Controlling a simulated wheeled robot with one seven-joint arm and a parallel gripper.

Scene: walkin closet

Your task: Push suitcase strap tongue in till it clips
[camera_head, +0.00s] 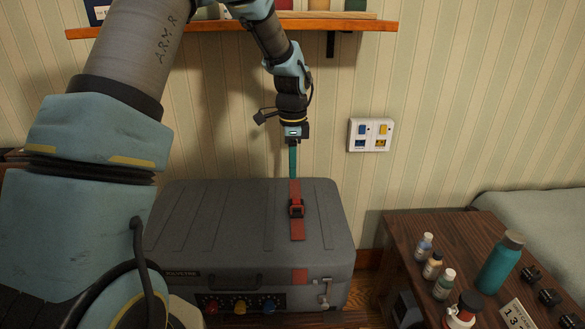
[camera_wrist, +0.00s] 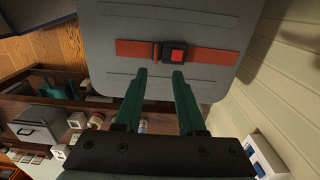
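A grey suitcase (camera_head: 230,225) lies closed, with a red strap (camera_head: 297,228) running across its right part. A dark buckle with a red centre (camera_head: 296,208) sits on the strap; the wrist view also shows this buckle (camera_wrist: 174,53) between two strap lengths. Whether the tongue is clipped in cannot be told.
A brown table (camera_head: 450,240) at the right holds several small bottles, a teal bottle (camera_head: 499,262) and dark items. A switch panel (camera_head: 370,135) is on the striped wall. A wooden shelf (camera_head: 345,24) with books is above. The suitcase front has coloured knobs (camera_head: 239,305) and a latch (camera_head: 325,291).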

